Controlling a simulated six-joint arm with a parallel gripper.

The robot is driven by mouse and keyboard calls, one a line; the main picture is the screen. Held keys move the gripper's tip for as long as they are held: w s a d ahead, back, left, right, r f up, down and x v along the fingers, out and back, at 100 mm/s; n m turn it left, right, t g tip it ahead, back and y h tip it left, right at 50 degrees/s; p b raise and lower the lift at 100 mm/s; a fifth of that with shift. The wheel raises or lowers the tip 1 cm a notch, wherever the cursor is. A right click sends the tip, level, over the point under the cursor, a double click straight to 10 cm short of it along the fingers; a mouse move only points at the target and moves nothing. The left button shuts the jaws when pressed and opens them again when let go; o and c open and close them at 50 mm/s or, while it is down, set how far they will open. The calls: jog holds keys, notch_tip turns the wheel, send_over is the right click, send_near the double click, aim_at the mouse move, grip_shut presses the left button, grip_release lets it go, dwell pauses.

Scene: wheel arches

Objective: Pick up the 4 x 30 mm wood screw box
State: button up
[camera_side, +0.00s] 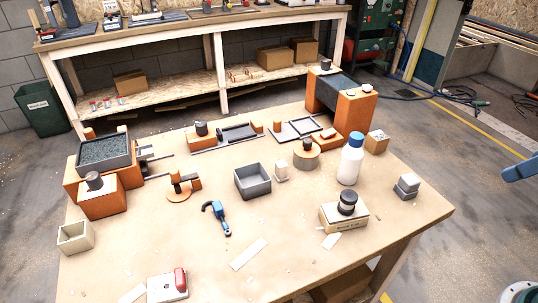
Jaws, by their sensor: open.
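A low tan cardboard box (328,224) with small dark print on its front sits on the right front part of the workbench (120,240). The print is too small to read for certain, but this may be the wood screw box. A dark, round-topped jar or weight (347,203) stands on top of it and hides part of its top. A smaller brown carton (376,142) stands farther back at the right, with marks too small to read. My gripper is not in view.
A white bottle with a blue cap (349,160) stands behind the tan box. A grey block (406,187) is to its right. A grey open bin (253,181) and blue-handled tool (218,216) lie left. Flat pale pieces (248,254) lie on the clearer front area.

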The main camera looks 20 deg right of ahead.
jog(key=g, duration=0.2)
send_over(379, 135)
jog(key=s, duration=0.3)
notch_tip(379, 135, down, 17)
jog(key=shift+s+x, duration=0.15)
jog(key=shift+x, duration=2.1)
jog(key=shift+s+x, duration=0.1)
jog(key=shift+x, duration=2.2)
jog(key=shift+f, duration=0.1)
